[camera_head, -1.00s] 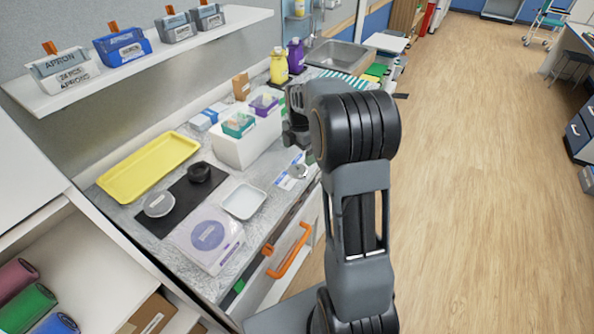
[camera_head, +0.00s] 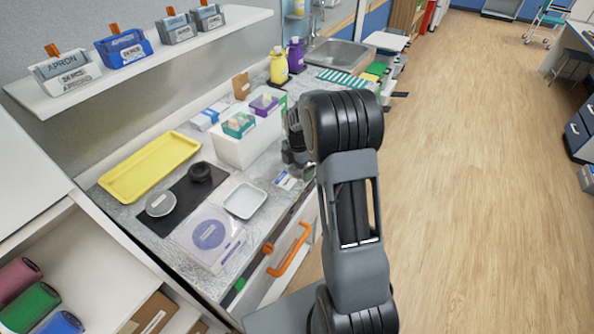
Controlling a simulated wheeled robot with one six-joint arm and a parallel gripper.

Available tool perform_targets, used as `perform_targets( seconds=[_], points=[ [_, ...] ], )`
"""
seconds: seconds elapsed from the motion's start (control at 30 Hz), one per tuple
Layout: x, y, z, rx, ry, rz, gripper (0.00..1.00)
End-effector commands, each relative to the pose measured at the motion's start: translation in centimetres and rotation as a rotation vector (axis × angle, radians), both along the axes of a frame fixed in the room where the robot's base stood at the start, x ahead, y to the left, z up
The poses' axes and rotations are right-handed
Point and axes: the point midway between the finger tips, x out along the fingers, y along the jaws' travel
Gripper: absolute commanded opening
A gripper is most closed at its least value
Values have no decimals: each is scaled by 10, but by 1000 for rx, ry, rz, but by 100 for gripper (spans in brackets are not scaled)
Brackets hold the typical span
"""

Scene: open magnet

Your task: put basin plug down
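My gripper (camera_head: 294,150) is low over the right front part of the counter, beside the white box. It is partly hidden behind my own arm, and I cannot see whether its fingers are open or shut. A small grey round piece, possibly the basin plug, showed just under the gripper a second ago. Now that spot is mostly covered by the gripper and arm, so I cannot tell whether it is held or resting on the counter. The sink (camera_head: 338,54) is at the far end of the counter.
A white box (camera_head: 232,150) with small packs stands left of the gripper. A yellow tray (camera_head: 150,168), black mat (camera_head: 168,220) with a black ring (camera_head: 200,172) and grey disc (camera_head: 160,204), white dish (camera_head: 245,201) and clear packet (camera_head: 208,238) lie nearer. A label card (camera_head: 286,180) lies by the edge.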

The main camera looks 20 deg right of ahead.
Motion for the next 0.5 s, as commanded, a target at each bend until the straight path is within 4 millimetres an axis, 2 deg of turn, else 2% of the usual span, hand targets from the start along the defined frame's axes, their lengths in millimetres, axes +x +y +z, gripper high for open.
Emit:
perform_targets(
  seconds=[0.07, 0.5],
  points=[
    [0, 0, 0, 0, 0, 0, 93],
    [0, 0, 0, 0, 0, 0, 51]
  ],
)
